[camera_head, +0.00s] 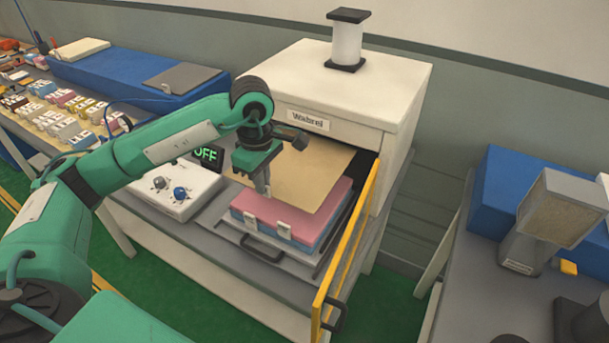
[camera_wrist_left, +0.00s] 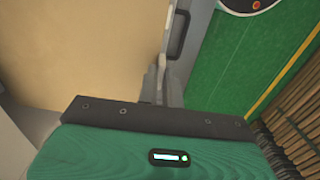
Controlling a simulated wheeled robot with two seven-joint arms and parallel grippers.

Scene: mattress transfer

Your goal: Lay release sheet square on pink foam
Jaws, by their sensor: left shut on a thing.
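The release sheet (camera_head: 312,172) is a flat tan square above the pink foam, its far part inside the white oven's opening. My left gripper (camera_head: 266,192) is shut on the sheet's near left edge. In the left wrist view the sheet (camera_wrist_left: 80,60) fills the left side and the gripper (camera_wrist_left: 160,80) pinches its edge. The pink foam (camera_head: 278,218) lies on a blue block with white clasps (camera_head: 304,239), on a pulled-out tray. The sheet hides the foam's back part. I cannot tell if sheet and foam touch. My right gripper is not in view.
The white oven (camera_head: 400,90) stands behind, with a yellow-edged door (camera_head: 345,245) open at the right. A control box (camera_head: 175,190) and an OFF display (camera_head: 207,154) sit left of the tray. A dark handle (camera_head: 262,249) sticks out at the tray's front.

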